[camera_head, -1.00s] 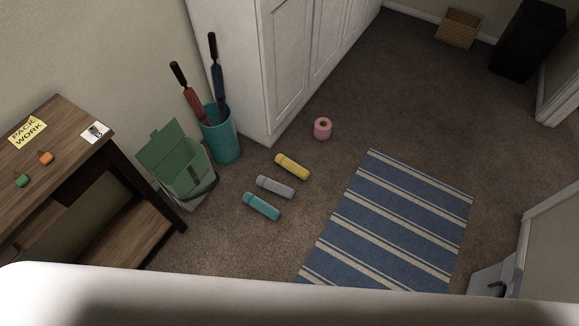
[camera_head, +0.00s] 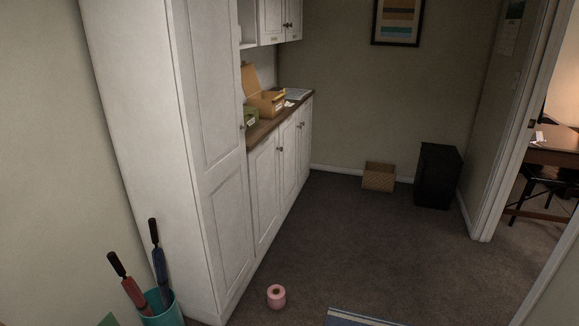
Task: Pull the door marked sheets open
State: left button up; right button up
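A tall white cabinet (camera_head: 140,120) with panelled doors stands at the left, its lower door (camera_head: 232,235) shut. Beyond it, a low white cabinet under a wooden counter has several shut doors with dark knobs, the nearest one (camera_head: 264,192) beside the tall cabinet. A white wall cabinet (camera_head: 271,16) hangs above, with shut doors and small marks near their lower edges. I cannot read any marking as "sheets", so I cannot tell which door it is. Neither of my grippers is in view.
Mid-floor is clear.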

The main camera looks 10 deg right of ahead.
aim_at(288, 130)
jog(key=i+l+z, duration=0.25)
jog(key=i, duration=0.3)
jog(key=i+z, duration=0.45)
jog(key=i, duration=1.8)
jog(key=i+u, duration=0.1)
jog(key=i, duration=0.35)
jog(key=i+l+u, duration=0.1)
jog(key=i, duration=0.35)
jog(key=i+l+u, duration=0.1)
jog(key=i, duration=0.3)
jog(key=i+l+u, duration=0.1)
jog(key=i, duration=0.35)
jog(key=l, duration=0.1)
